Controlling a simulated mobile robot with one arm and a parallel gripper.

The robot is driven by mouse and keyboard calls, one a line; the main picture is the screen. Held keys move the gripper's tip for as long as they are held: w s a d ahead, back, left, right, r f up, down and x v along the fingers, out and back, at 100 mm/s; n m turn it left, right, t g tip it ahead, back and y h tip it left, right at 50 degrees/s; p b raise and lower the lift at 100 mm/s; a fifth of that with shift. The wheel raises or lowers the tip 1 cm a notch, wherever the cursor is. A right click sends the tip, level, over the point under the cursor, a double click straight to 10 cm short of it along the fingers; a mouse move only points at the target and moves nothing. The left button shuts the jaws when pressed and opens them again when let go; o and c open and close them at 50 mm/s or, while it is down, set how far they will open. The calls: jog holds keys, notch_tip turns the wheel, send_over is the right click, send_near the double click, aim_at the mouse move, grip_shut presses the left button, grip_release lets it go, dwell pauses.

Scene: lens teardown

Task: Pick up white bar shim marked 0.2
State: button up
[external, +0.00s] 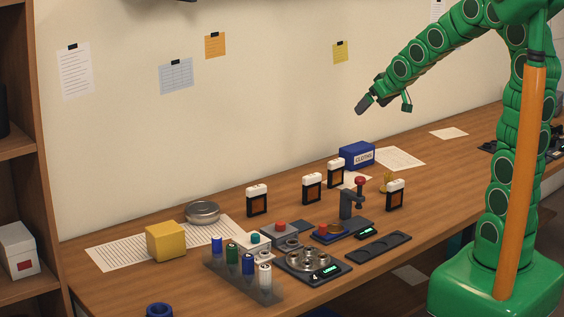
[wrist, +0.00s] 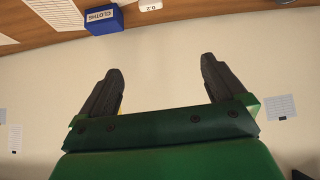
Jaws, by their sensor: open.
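Several white bar shims stand on the wooden table in the external view, each a white top over a black frame with an orange-brown window. One stands just left of the blue box, and its white top (external: 336,163) shows there. A white bar marked 0.2 (wrist: 150,4) is cut by the top edge of the wrist view, beside the blue box; it looks like that same shim. Markings are too small to read in the external view. My gripper (external: 384,105) is open and empty, high above the table against the wall. Its spread fingers (wrist: 161,65) show in the wrist view.
A blue box labelled CLOTHS (external: 357,155) stands beside that shim. The air around my gripper is clear.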

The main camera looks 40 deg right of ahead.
jog(key=w+d+r+t, duration=0.2)
jog(key=w+t, duration=0.3)
jog(key=w, duration=0.7)
send_near(332, 167)
jog(key=shift+y, duration=0.4)
jog(key=w+d+f, duration=0.2)
jog(key=w, duration=0.1)
jog(key=w+d+f, duration=0.1)
jog(key=w, duration=0.1)
jog(key=shift+x, duration=3.8)
jog(key=shift+d+r, duration=0.1)
jog(key=shift+d, duration=0.1)
jog(key=c, duration=1.1)
jog(key=shift+o, duration=0.2)
jog(key=shift+r, duration=0.1)
